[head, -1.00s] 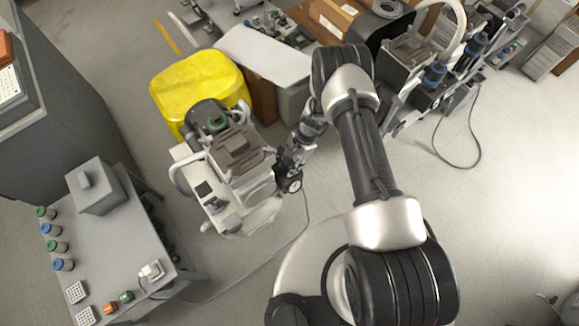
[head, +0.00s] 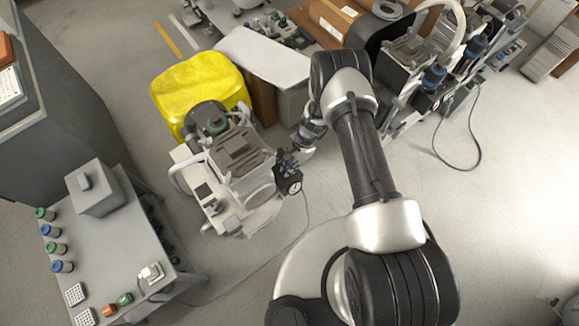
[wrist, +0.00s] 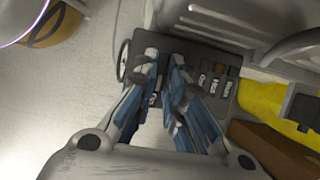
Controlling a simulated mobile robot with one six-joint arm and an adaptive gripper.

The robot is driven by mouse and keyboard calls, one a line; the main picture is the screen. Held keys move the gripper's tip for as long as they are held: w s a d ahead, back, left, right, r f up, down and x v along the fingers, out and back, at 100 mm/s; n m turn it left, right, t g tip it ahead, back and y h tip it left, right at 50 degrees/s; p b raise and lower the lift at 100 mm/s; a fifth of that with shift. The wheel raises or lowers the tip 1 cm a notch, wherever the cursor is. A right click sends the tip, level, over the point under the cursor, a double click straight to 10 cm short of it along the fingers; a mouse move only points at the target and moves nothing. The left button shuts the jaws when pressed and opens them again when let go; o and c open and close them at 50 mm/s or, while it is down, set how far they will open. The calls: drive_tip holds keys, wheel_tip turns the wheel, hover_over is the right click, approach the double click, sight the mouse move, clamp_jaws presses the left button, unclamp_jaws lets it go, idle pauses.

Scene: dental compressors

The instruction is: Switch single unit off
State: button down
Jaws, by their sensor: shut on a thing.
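My gripper (head: 289,160) is at that side, just above the gauge. In the wrist view my gripper (wrist: 165,60) has its blue-grey fingers close together against the unit's dark switch panel (wrist: 190,57). Several small switches (wrist: 213,82) show beside the right finger. The fingers are shut on a small part of the panel, which they mostly hide.
A yellow bin (head: 200,85) stands right behind the unit. A grey table (head: 110,240) with small bottles is at left front. Another compressor (head: 420,75) stands at right back, with a cable on the floor.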

drive_tip(key=shift+n, duration=0.4)
drive_tip(key=n, duration=0.1)
drive_tip(key=n+g+h, duration=0.1)
drive_tip(key=shift+w+a+n, duration=0.15)
drive_tip(key=shift+w+n, duration=0.05)
drive_tip(key=shift+n, duration=0.2)
drive_tip(key=n+h, duration=0.1)
drive_tip(key=n, duration=0.3)
drive_tip(key=shift+a+n+g+h, duration=0.2)
drive_tip(key=shift+n+g+h, duration=0.1)
drive_tip(key=shift+h, duration=0.1)
drive_tip(key=n, duration=0.2)
drive_tip(key=n+h, duration=0.1)
drive_tip(key=n, duration=0.1)
drive_tip(key=shift+a+n+h, duration=0.2)
drive_tip(key=shift+n+h, duration=0.1)
drive_tip(key=n+h, duration=0.1)
drive_tip(key=n, duration=0.3)
drive_tip(key=shift+a+n+h, duration=0.2)
drive_tip(key=shift+n+h, duration=0.2)
drive_tip(key=c, duration=1.7)
unclamp_jaws()
drive_tip(key=shift+o, duration=0.2)
drive_tip(key=shift+r, duration=0.1)
